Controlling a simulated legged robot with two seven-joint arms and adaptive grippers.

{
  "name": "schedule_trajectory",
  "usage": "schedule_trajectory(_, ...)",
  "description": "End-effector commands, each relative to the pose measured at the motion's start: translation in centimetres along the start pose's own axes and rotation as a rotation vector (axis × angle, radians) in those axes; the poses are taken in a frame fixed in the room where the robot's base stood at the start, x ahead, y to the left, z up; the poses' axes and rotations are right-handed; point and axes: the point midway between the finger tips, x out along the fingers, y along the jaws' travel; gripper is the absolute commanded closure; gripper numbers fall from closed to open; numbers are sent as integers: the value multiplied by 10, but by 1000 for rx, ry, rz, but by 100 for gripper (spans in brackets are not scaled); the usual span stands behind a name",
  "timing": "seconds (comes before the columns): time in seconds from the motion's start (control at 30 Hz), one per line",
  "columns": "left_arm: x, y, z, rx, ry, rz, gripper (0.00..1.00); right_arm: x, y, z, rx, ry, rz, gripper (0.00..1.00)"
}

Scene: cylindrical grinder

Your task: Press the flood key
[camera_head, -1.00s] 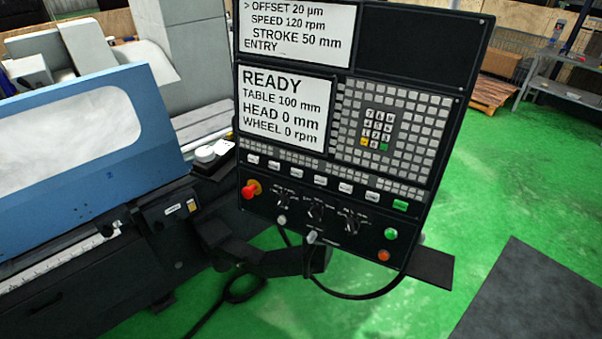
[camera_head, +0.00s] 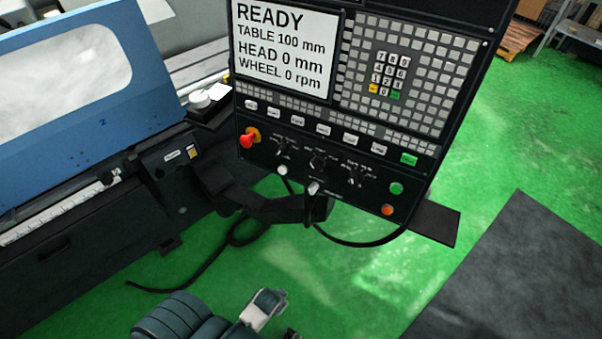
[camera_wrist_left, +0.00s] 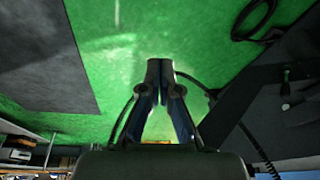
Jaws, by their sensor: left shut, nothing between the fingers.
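The control panel (camera_head: 330,150) carries a row of small white keys (camera_head: 323,130) below the screen, with a green key (camera_head: 409,159) at its right end. The flood key is presumably among these panel keys, but their labels are too small to read, so I cannot tell which it is. My left arm shows at the bottom of the head view, below and apart from the panel; its fingers are not clear there. In the left wrist view my left gripper (camera_wrist_left: 160,72) is shut and empty, over green floor. My right gripper is not in view.
A red emergency knob (camera_head: 248,139), rotary knobs and green (camera_head: 396,188) and orange (camera_head: 387,210) buttons are on the lower panel. A support arm and hanging cable are below it. The blue machine door (camera_head: 90,85) stands left. Green floor in front is open.

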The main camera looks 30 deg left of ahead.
Motion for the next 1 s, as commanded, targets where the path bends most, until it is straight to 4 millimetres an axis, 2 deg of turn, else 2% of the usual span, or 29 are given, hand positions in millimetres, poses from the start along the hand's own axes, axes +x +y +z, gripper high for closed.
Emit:
schedule_trajectory(0.03,-20,-8,-16,18,37,-21,100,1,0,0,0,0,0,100)
schedule_trajectory(0.1,-45,-20,-37,52,90,-57,100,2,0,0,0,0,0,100)
schedule_trajectory(0.47,-162,-98,-151,346,435,-413,100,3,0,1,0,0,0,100)
schedule_trajectory(0.7,-249,-145,-219,599,630,-781,100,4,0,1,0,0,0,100)
schedule_trajectory(0.87,-316,-165,-257,783,713,-1087,100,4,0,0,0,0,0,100)
schedule_trajectory(1.0,-378,-173,-283,950,742,-1393,100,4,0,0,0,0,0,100)
